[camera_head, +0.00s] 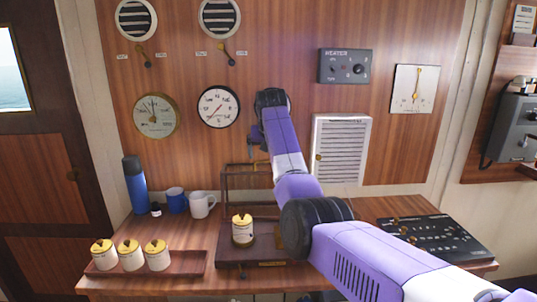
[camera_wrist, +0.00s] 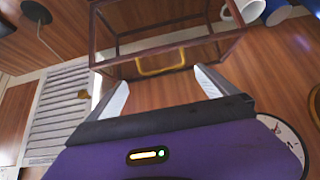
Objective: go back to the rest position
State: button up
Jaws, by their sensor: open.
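My purple arm reaches up and left over the wooden desk in the head view, and my gripper (camera_wrist: 160,82) points down near the wall panel. In the wrist view its two pale fingers are spread apart with nothing between them. Beyond the fingers is a dark-framed clear cover (camera_head: 245,168) with a yellow handle (camera_wrist: 162,62). In the head view the cover stands raised behind a dark wooden base (camera_head: 232,256). A cream can with a yellow top (camera_head: 243,231) stands upright on that base. My gripper appears apart from the cover.
Three similar cans (camera_head: 130,256) stand in a wooden tray (camera_head: 190,265) at left. A blue flask (camera_head: 135,186), small bottle, blue mug (camera_head: 176,200) and white mug (camera_head: 201,204) stand behind. A dark control panel (camera_head: 435,238) lies at right. Gauges and a heater box (camera_head: 345,66) line the wall.

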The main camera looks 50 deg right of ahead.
dwell(0.6)
jog(key=w+d+r+t+h, duration=0.25)
jog(key=w+r+t, duration=0.2)
jog(key=r, duration=0.35)
jog(key=s+a+f+n+t+h, duration=0.1)
jog(key=s+a+f+n+t, duration=0.15)
jog(key=a+f, duration=0.4)
jog(key=s+a+f+n+t+h, duration=0.1)
jog(key=s+a+f+t, duration=0.15)
jog(key=a+f, duration=0.45)
jog(key=s+a+f+n+t+y, duration=0.1)
jog(key=s+a+f+t, duration=0.1)
jog(key=s+a+f, duration=0.45)
jog(key=s+a+f+n+t+y, duration=0.15)
jog(key=s+a, duration=0.25)
jog(key=a, duration=0.5)
jog(key=s+a+f+n+g+y, duration=0.1)
jog(key=s+a+f+y, duration=0.1)
jog(key=s+a, duration=0.5)
jog(key=s+a+f+n+g+y, duration=0.1)
jog(key=s+a+y, duration=0.2)
jog(key=s+a, duration=0.5)
jog(key=s+a+f+n+g+y, duration=0.1)
jog(key=s+a, duration=0.7)
jog(key=s, duration=1.5)
jog(key=shift+f+n+y, duration=0.5)
jog(key=shift+f+y, duration=0.3)
jog(key=shift+y, duration=0.1)
